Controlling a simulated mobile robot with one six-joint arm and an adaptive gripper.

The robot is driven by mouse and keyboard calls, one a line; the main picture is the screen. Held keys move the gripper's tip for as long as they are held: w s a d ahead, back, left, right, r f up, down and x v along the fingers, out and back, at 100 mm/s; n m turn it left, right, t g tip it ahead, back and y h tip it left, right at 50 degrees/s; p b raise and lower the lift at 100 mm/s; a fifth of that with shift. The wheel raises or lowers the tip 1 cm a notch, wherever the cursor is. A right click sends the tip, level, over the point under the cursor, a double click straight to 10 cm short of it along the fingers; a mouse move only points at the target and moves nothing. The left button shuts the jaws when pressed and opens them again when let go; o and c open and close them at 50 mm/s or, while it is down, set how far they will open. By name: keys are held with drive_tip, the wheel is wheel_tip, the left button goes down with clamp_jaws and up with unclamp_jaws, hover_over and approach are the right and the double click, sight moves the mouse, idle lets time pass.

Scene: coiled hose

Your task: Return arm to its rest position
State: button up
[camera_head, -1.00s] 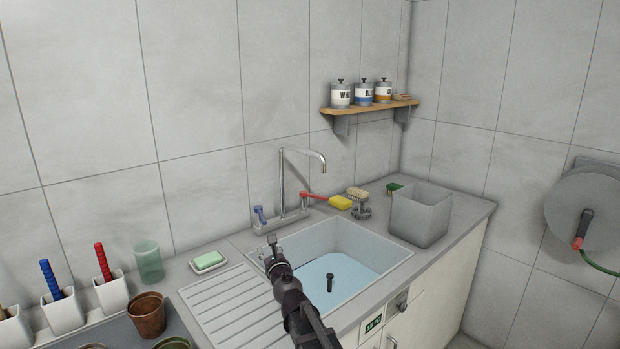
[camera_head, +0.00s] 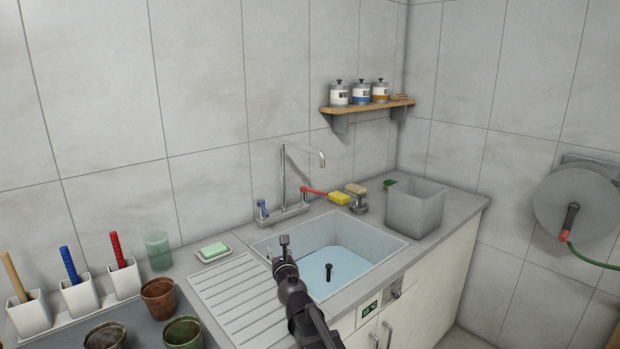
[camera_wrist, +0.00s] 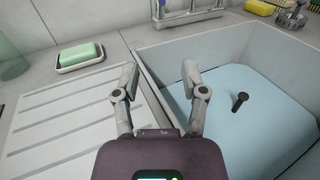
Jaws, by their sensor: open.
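My gripper (camera_head: 283,243) is over the left edge of the sink, in front of the tap. In the wrist view its two fingers (camera_wrist: 160,77) stand apart with nothing between them. Below them are the sink's left rim and the ribbed drainboard (camera_wrist: 70,125). The sink (camera_head: 375,238) holds pale blue water with a dark upright plug handle (camera_head: 328,272) in it. My arm runs from the gripper down to the bottom of the head view and hides part of the sink's front left.
The tap (camera_head: 284,185) stands behind the sink. A grey bin (camera_head: 414,208) stands right of it. A soap dish (camera_head: 213,252), a green cup (camera_head: 158,252), pots (camera_head: 157,300) and tool holders (camera_head: 80,297) are at left. A hose reel (camera_head: 575,205) hangs on the right wall.

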drive_tip(key=s+d+f+m+g+h+p, duration=0.1)
drive_tip(key=s+d+m+g+h, duration=0.1)
drive_tip(key=d+m, duration=0.5)
drive_tip(key=s+d+f+m+g+h+p, duration=0.1)
drive_tip(key=d+m+h, duration=0.3)
drive_tip(key=d+m, duration=0.4)
drive_tip(key=s+d+f+m+g+h+p, duration=0.1)
drive_tip(key=s+d+m+g+h+p, duration=0.2)
drive_tip(key=d+m, duration=0.4)
drive_tip(key=shift+s+d+m+h, duration=0.4)
drive_tip(key=shift+s+d+h, duration=0.05)
drive_tip(key=shift+s+h, duration=0.05)
drive_tip(key=s+d+f+m+g+y+p, duration=0.1)
drive_tip(key=s+f+m+g+y+p, duration=0.1)
drive_tip(key=s+m+g, duration=0.3)
drive_tip(key=s+d+f+m+g+y+p, duration=0.2)
drive_tip(key=s+m+g, duration=0.4)
drive_tip(key=s+m, duration=0.5)
drive_tip(key=shift+s+d+m+y+p, duration=0.15)
drive_tip(key=shift+s+m+y+p, duration=0.55)
drive_tip(key=shift+s, duration=1.8)
drive_tip(key=shift+f+n, duration=0.1)
drive_tip(key=shift+n, duration=0.3)
